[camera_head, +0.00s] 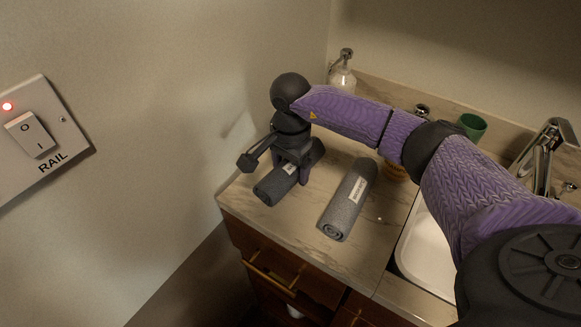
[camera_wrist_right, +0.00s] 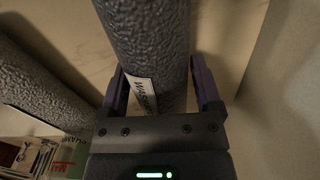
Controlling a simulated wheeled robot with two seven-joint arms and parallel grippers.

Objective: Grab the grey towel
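Two dark grey rolled towels with white labels lie on the counter. The left towel (camera_head: 268,190) is under my right gripper (camera_head: 300,165), which points down at the counter's left end. In the right wrist view this towel (camera_wrist_right: 148,45) runs between the two fingers (camera_wrist_right: 158,85), one on each side, with a narrow gap at the right finger. Its label is partly readable, starting "WASH". The fingers look spread around it, not closed. The right towel (camera_head: 348,200) lies apart to the right and also shows in the right wrist view (camera_wrist_right: 40,85). My left gripper is out of view.
The wall with a RAIL switch plate (camera_head: 38,140) is close on the left. A soap bottle (camera_head: 343,78) stands at the back, a green cup (camera_head: 471,127) behind my arm. The sink (camera_head: 424,245) and faucet (camera_head: 545,155) are right. Drawers (camera_head: 285,265) sit below the counter.

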